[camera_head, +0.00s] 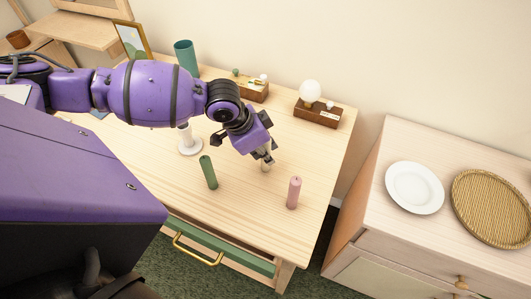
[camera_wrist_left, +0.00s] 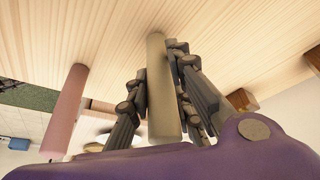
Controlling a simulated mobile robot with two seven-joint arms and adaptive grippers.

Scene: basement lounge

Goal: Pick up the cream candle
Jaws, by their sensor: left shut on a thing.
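The cream candle (camera_head: 266,166) is in my left gripper (camera_head: 261,156) above the right part of the wooden table (camera_head: 240,211). In the left wrist view the candle (camera_wrist_left: 160,88) is a plain beige cylinder between the two dark fingers of the gripper (camera_wrist_left: 159,95), which are shut on it. In the head view the gripper covers much of the candle, and I cannot tell whether its base touches the table. My right gripper is in neither view.
A green candle (camera_head: 208,172) and a pink candle (camera_head: 293,192) stand close by, left and right of the gripper. A white holder (camera_head: 190,147) is farther left. Wooden boxes (camera_head: 318,114) stand at the back. A white plate (camera_head: 414,188) lies on the right cabinet.

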